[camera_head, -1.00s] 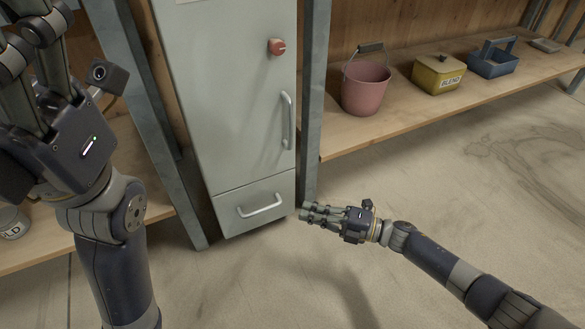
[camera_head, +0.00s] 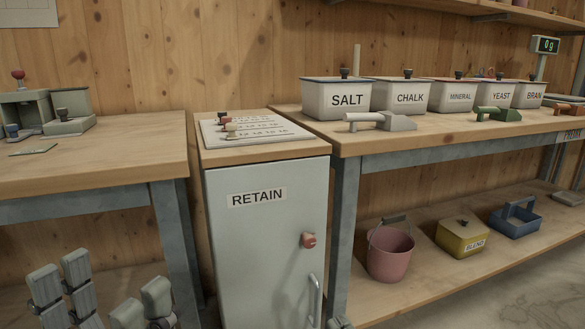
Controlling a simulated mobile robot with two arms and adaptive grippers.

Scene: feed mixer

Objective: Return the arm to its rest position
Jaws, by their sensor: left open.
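My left gripper (camera_head: 100,290) shows at the bottom left in the head view. Its grey fingers point up, spread apart, with nothing between them. It is in front of the left bench, left of the grey cabinet (camera_head: 255,245) labelled RETAIN. Its palm and arm are below the picture. A small grey tip of what looks like my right gripper (camera_head: 340,322) shows at the bottom edge, by the cabinet's lower right. The rest of it is hidden.
The cabinet has a red knob (camera_head: 308,240) and a handle (camera_head: 315,300). Lidded bins, such as SALT (camera_head: 336,98), and scoops stand on the right bench. A pink bucket (camera_head: 390,252), yellow BLEND box (camera_head: 462,236) and blue carrier (camera_head: 515,217) are on the shelf below.

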